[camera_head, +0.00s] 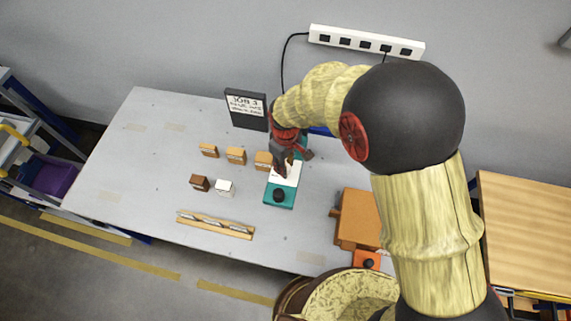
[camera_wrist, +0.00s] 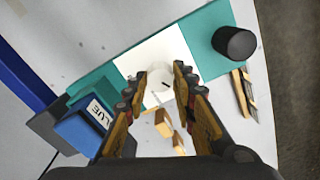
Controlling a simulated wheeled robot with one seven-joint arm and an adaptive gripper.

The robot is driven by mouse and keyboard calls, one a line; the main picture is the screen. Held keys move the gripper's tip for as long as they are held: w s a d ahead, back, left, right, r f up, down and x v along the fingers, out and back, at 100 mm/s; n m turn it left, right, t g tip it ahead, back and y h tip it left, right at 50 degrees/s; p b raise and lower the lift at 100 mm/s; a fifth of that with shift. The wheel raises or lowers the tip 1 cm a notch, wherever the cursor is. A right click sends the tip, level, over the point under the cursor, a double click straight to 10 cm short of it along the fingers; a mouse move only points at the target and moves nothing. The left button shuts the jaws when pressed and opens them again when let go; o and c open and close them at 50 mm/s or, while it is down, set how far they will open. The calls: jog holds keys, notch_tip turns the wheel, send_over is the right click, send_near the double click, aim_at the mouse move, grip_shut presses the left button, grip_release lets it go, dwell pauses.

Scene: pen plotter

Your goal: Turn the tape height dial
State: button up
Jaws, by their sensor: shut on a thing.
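A teal device (camera_head: 280,204) with a white top plate (camera_head: 291,172) stands right of the table's middle; its teal base (camera_wrist: 205,30) and white plate (camera_wrist: 140,58) also show in the wrist view. A white round dial-like piece (camera_wrist: 158,88) with a small dark mark stands on the plate between my fingertips. My gripper (camera_wrist: 160,75) is shut on this white piece, fingers on both sides. In the head view my gripper (camera_head: 284,164) is over the plate and hides the piece. A black knob (camera_wrist: 235,42) sits on the teal base, apart from my fingers. No dial label is readable.
Several small blocks (camera_head: 236,155) stand left of the device. A wooden rack (camera_head: 215,224) lies near the front edge. A sign (camera_head: 246,108) reading JOB 3 stands behind. A blue box (camera_wrist: 82,130) is close by. An orange box (camera_head: 357,218) stands right. The table's left is clear.

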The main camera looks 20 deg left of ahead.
jog(key=o, duration=1.2)
jog(key=shift+c, duration=0.2)
notch_tip(320, 180, up, 12)
